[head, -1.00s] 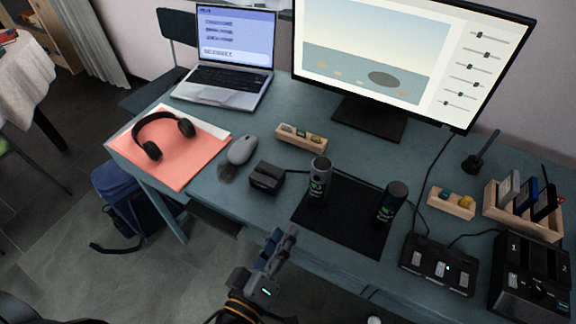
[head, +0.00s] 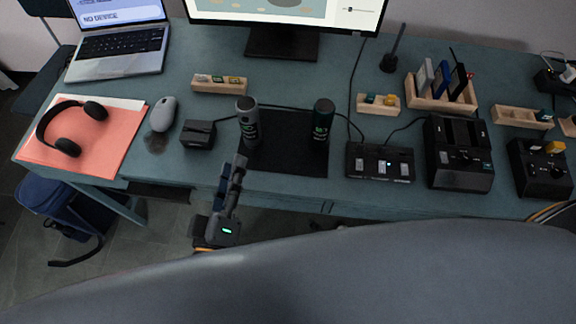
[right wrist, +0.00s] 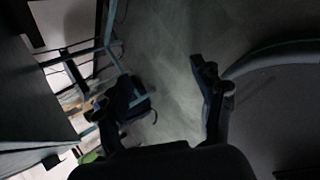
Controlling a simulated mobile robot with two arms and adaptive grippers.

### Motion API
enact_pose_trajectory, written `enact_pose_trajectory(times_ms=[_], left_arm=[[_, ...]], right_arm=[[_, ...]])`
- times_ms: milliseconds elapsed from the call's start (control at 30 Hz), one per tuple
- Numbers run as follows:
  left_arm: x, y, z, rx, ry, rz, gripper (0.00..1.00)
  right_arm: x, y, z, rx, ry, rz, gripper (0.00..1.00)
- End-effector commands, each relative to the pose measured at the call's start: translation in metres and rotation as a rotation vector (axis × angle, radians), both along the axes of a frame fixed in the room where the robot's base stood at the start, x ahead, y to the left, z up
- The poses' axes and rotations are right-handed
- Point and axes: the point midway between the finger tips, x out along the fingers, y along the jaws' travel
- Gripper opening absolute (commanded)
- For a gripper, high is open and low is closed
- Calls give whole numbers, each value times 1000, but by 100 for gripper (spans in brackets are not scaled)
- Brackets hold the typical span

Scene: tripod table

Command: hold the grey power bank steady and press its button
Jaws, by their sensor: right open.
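A grey cylinder (head: 248,121) stands upright on a black mat (head: 285,158) on the desk; it looks like the grey power bank, but its button cannot be made out. My right gripper (right wrist: 155,88) is open and empty in the right wrist view, over the floor, away from the cylinders.
A black box (head: 198,134) and a mouse (head: 163,113) are left of the mat. A switch box (head: 380,164) and a dock (head: 458,150) are to its right. A wooden rack (head: 440,104) and monitor stand (head: 282,44) are behind. My large grey body part covers the bottom.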

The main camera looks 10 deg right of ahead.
Motion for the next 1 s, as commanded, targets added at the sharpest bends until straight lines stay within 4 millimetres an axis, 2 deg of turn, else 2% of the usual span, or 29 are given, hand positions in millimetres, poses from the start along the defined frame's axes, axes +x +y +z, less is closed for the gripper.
enact_pose_trajectory(times_ms=[33,100,267,400,467,600,633,700,800,1000], left_arm=[[0,0,0,0,0,0,38],[0,0,0,0,0,0,38],[0,0,0,0,0,0,38],[0,0,0,0,0,0,38],[0,0,0,0,0,0,38],[0,0,0,0,0,0,38],[0,0,0,0,0,0,38],[0,0,0,0,0,0,38],[0,0,0,0,0,0,38],[0,0,0,0,0,0,38]], right_arm=[[1,20,25,-46,-87,137,68],[-1,46,57,-115,-211,311,68],[-20,101,134,-251,-502,641,68],[-17,126,215,-490,-842,818,68],[-19,134,248,-587,-973,865,68],[19,123,305,-773,-1139,765,68],[24,121,315,-806,-1166,748,68],[45,107,319,-826,-1149,672,68],[63,94,324,-839,-1134,599,68],[81,88,327,-845,-1124,549,68]])
